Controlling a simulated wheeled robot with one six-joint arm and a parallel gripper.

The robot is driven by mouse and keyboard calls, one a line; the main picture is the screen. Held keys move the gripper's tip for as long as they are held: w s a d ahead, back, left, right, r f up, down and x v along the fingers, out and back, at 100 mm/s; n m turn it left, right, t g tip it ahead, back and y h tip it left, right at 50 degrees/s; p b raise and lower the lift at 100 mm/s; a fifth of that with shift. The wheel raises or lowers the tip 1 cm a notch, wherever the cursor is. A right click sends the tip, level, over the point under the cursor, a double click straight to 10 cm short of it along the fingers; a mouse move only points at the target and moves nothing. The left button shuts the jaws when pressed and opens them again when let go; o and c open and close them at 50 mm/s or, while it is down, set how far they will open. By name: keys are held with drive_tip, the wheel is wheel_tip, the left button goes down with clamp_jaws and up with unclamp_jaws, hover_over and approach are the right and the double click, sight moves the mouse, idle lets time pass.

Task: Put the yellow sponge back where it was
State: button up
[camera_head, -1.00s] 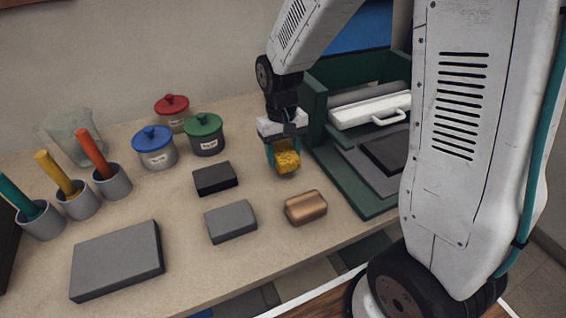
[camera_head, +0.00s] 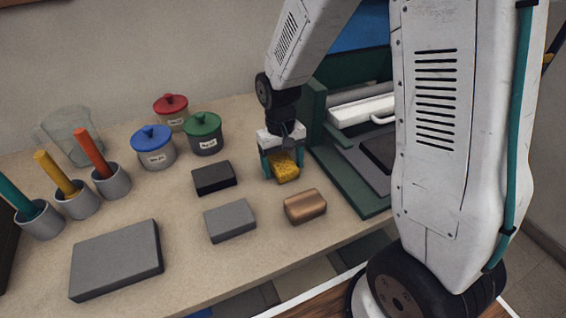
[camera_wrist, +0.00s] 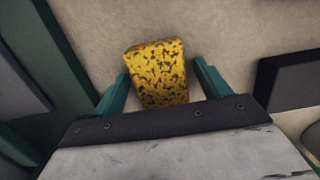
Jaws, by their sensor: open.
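The yellow sponge (camera_head: 285,168), speckled with dark spots, rests on the beige counter, beside the green-framed rack and behind the copper block. My gripper (camera_head: 282,174) is directly over it with its teal fingers apart. In the wrist view the sponge (camera_wrist: 158,74) lies between the two open fingers (camera_wrist: 160,88), with a gap on each side. Its near end is hidden by my gripper's body.
A black block (camera_head: 214,178) is left of the sponge, a grey block (camera_head: 230,221) front left and a copper block (camera_head: 305,206) in front. Lidded pots (camera_head: 157,153) stand behind left. The green rack (camera_head: 350,180) is close on the right.

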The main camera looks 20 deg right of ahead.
sight(281, 159)
wheel_tip(281, 159, up, 12)
drive_tip(key=w, duration=0.1)
drive_tip(key=s+d+r+t, duration=0.1)
drive_tip(key=s+r, duration=0.3)
drive_tip(key=s, duration=0.7)
drive_tip(key=s+d+r+t, duration=0.1)
drive_tip(key=s+r, duration=0.4)
drive_tip(key=s, duration=0.7)
drive_tip(key=shift+d+r+t, duration=0.3)
drive_tip(key=shift+d, duration=0.25)
drive_tip(key=shift+w, duration=0.1)
